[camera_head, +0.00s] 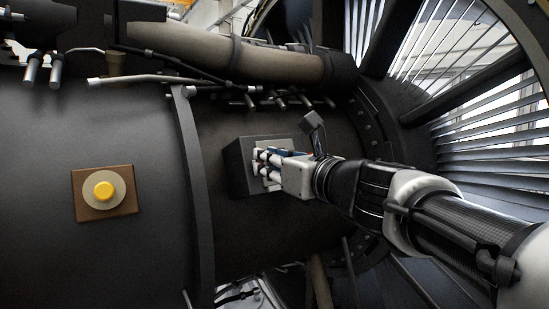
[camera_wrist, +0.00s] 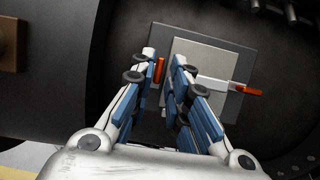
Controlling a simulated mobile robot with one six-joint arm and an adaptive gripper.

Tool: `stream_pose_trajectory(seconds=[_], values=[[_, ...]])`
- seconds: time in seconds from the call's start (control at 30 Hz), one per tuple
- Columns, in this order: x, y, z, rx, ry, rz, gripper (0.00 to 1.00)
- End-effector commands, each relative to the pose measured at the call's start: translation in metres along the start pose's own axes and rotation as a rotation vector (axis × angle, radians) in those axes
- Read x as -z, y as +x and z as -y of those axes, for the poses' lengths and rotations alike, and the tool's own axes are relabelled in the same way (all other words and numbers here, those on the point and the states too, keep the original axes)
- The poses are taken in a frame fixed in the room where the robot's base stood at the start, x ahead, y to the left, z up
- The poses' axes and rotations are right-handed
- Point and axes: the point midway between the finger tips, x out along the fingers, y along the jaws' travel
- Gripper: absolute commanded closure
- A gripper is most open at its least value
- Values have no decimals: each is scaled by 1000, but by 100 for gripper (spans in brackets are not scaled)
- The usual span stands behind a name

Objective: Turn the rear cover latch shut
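A dark square box (camera_head: 234,168) on the engine casing carries a light grey cover plate (camera_wrist: 215,58). In the wrist view, a latch lever (camera_wrist: 215,83) lies across the plate toward the right, its orange-red tip (camera_wrist: 247,90) over the box's edge. A second orange-red piece (camera_wrist: 159,70) shows at the plate's left side, in the gap between my fingers, nearer the left one. I cannot tell which latch is the rear one. My gripper (camera_head: 262,163) is in front of the box; in the wrist view its fingers (camera_wrist: 165,62) stand apart. Contact with the orange-red piece cannot be told.
A yellow button (camera_head: 104,190) on a brown square plate (camera_head: 88,209) sits left on the casing, beyond a raised band (camera_head: 195,180). Pipes and cables (camera_head: 220,60) run above the box. Slatted fan vanes (camera_head: 490,150) stand at the right.

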Motion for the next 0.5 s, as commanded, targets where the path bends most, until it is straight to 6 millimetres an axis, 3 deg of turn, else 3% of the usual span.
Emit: stream_pose_trajectory(seconds=[0.2, 0.5], values=[[0, 22, 0, -1, 0, 0, 84], [0, 25, 0, 0, -1, 0, 84]])
